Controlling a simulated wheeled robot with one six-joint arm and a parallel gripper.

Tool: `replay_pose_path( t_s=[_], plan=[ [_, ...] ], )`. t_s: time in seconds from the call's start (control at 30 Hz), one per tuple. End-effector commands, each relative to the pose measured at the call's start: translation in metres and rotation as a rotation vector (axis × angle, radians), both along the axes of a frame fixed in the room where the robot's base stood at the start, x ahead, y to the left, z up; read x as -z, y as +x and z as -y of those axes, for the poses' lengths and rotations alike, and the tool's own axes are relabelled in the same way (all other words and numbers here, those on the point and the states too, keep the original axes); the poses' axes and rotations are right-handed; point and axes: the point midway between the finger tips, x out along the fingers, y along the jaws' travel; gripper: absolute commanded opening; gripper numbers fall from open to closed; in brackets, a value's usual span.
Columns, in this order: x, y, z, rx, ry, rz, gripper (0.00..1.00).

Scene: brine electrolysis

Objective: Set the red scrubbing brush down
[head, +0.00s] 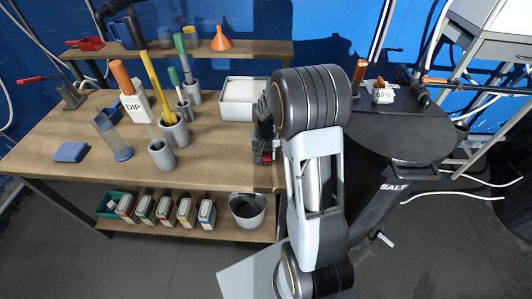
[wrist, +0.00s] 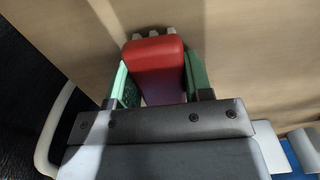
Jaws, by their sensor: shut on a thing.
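The red scrubbing brush (wrist: 155,68) is between the two green-padded fingers of my gripper (wrist: 157,82) in the wrist view. The fingers are shut on its sides. Pale bristle tufts show at its far end, against the wooden bench top (wrist: 230,40). In the head view my gripper (head: 264,157) is at the right end of the wooden bench, mostly hidden by my arm, and only a small red patch of the brush shows. I cannot tell whether the brush touches the bench.
A white tub (head: 243,112) stands just left of my gripper. Grey holders with tools (head: 174,133) and a blue sponge (head: 71,152) are farther left. A black round lid with a SALT drum (head: 420,140) is to the right. The bench front middle is clear.

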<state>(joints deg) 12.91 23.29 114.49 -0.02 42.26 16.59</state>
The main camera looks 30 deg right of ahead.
Motion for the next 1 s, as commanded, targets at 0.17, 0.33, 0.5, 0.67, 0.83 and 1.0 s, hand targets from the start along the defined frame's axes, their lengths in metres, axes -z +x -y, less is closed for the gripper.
replay_pose_path(
  t_s=[0.17,0.33,0.5,0.67,0.83,1.0],
  plan=[
    [0.000,0.000,0.000,0.000,0.000,0.001,0.21],
    [0.002,0.000,0.000,0.000,0.000,0.001,0.52],
    [0.002,0.000,0.000,0.000,0.000,0.001,0.68],
    [0.002,0.000,0.000,0.000,0.000,0.001,0.72],
    [-0.002,0.000,0.000,-0.001,0.000,0.001,0.72],
    [-0.022,0.002,0.000,0.000,-0.001,0.006,0.72]
  ],
)
